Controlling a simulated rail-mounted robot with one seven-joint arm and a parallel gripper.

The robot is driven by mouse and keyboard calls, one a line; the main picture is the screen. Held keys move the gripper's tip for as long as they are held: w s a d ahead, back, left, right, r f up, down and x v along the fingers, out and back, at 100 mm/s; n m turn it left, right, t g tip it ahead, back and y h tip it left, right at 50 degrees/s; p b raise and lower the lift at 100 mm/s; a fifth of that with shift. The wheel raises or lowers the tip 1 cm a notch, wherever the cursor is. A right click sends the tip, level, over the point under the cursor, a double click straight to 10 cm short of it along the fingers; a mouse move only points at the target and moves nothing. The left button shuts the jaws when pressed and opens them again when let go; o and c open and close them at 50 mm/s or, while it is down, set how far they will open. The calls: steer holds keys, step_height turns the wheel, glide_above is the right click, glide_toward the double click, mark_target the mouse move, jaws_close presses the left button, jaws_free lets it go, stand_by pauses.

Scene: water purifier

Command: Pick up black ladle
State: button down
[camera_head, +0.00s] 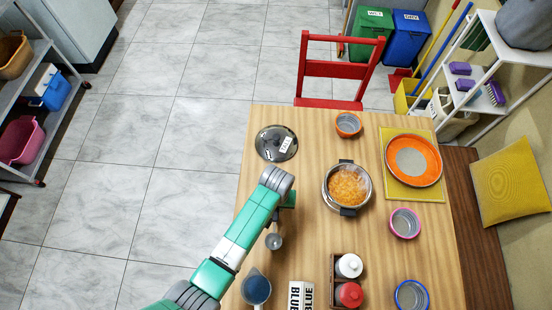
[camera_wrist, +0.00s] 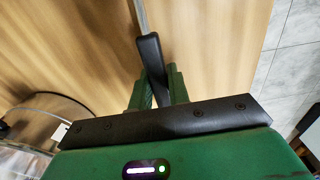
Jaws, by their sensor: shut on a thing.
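The ladle has a black handle (camera_wrist: 149,52) and a grey metal shaft (camera_wrist: 141,15), seen in the wrist view. Its round grey bowl (camera_head: 274,241) shows in the head view, over the left part of the table. My gripper (camera_wrist: 160,88) is shut on the black handle, with one green finger on each side. In the head view my gripper (camera_head: 289,200) is partly hidden by my arm, and so is the ladle's handle. I cannot tell whether the ladle touches the table.
On the wooden table (camera_head: 310,227) are a glass lid (camera_head: 276,143), a pot of orange food (camera_head: 347,186), an orange plate (camera_head: 413,160), several bowls, a blue-filled pitcher (camera_head: 256,287) and a bottle rack (camera_head: 348,281). A red chair (camera_head: 337,70) stands behind.

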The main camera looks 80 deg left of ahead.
step_height(320, 180, up, 3)
steer(key=shift+p, duration=0.4)
steer(key=s+d, duration=0.1)
steer(key=s, duration=0.4)
steer(key=s+d+p, duration=0.1)
steer(key=s, duration=0.4)
steer(key=s+d+r, duration=0.1)
steer(key=s, duration=0.4)
steer(key=shift+s+d+p, duration=0.2)
steer(key=shift+s+p, duration=0.1)
steer(key=shift+s, duration=0.05)
